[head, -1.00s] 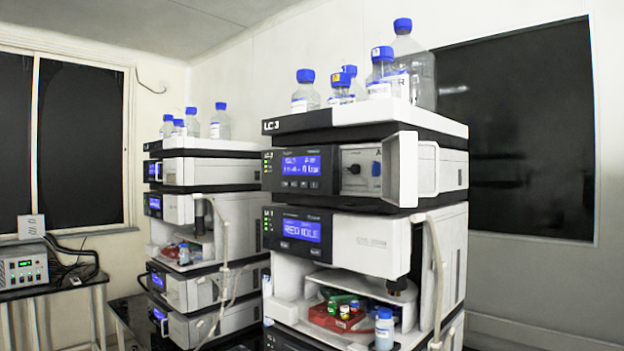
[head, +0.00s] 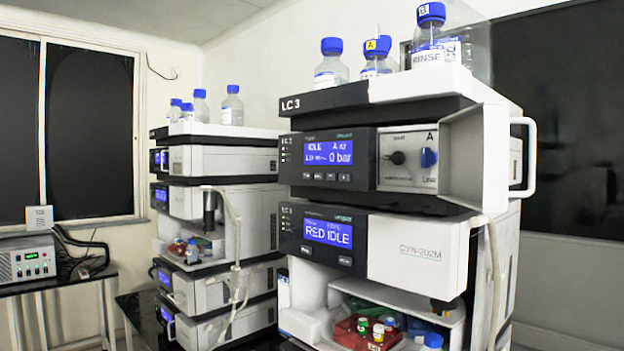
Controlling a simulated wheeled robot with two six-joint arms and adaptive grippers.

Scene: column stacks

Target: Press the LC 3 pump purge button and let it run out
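The pump display (head: 328,152) is lit blue and reads IDLE and 0 bar. A row of small dark buttons (head: 326,177) sits under the display; their labels are too small to read. Right of it an open bay holds a black knob (head: 398,157) and a blue knob (head: 429,157). The white pump door (head: 476,150) stands open at the right. Neither gripper is in view.
Below the pump, an autosampler (head: 418,252) reads RED IDLE above a red vial rack (head: 350,334). Blue-capped bottles, including one marked RINSE (head: 428,57), stand on top. A second stack (head: 222,160) stands left. A grey box (head: 27,260) sits on a table far left.

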